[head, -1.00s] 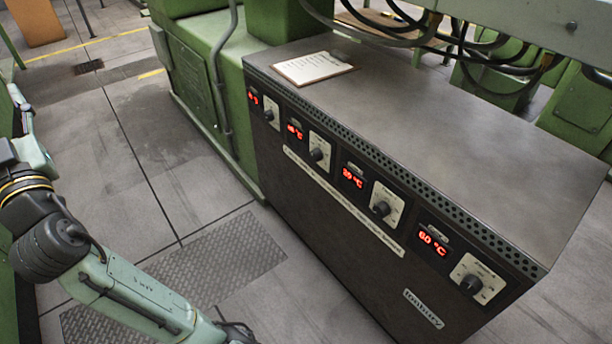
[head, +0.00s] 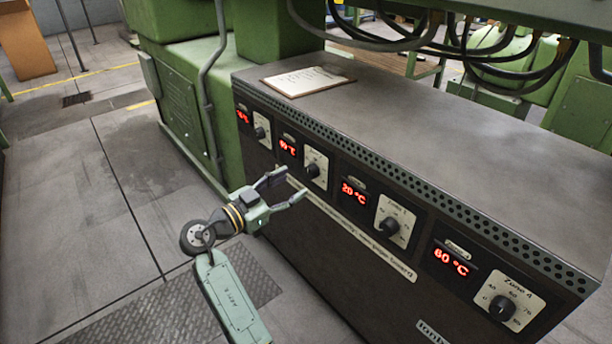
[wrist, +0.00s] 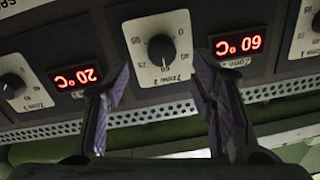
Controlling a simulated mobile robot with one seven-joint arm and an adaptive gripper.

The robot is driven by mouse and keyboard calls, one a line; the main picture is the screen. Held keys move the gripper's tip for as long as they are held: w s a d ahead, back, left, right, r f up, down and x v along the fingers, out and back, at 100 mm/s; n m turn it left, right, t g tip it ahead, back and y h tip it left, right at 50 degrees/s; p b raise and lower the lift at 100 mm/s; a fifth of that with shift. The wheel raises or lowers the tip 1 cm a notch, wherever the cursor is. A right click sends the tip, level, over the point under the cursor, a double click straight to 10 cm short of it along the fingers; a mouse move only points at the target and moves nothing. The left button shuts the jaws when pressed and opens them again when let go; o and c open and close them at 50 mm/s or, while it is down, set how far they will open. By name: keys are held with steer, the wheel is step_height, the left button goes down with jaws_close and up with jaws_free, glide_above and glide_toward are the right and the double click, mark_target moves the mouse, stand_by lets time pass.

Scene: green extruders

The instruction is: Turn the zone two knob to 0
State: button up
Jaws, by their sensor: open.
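The zone two knob (head: 313,171) is a dark round knob on a pale dial plate, second from the left on the control box's front. In the upside-down wrist view the knob (wrist: 161,47) is near the top centre, with the red 60 °C display (wrist: 238,44) to its right. My gripper (head: 294,184) is open and empty in front of the panel, close to this knob. In the wrist view my gripper's purple-grey fingers (wrist: 160,80) are spread to either side of the dial plate, with the knob beyond the tips. The gap to the panel is hard to judge.
The zone three knob (head: 389,227) and its 20 °C display (head: 354,191) are to the right. The zone four knob (head: 501,307) is nearest. A clipboard (head: 308,80) lies on the box top. Green machinery (head: 185,85) stands behind left. Floor (head: 85,230) on the left is clear.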

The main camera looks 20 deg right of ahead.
mark_target(308, 175)
steer(key=x, duration=0.6)
steer(key=shift+w+d, duration=0.15)
steer(key=c, duration=1.1)
steer(key=shift+c, duration=0.2)
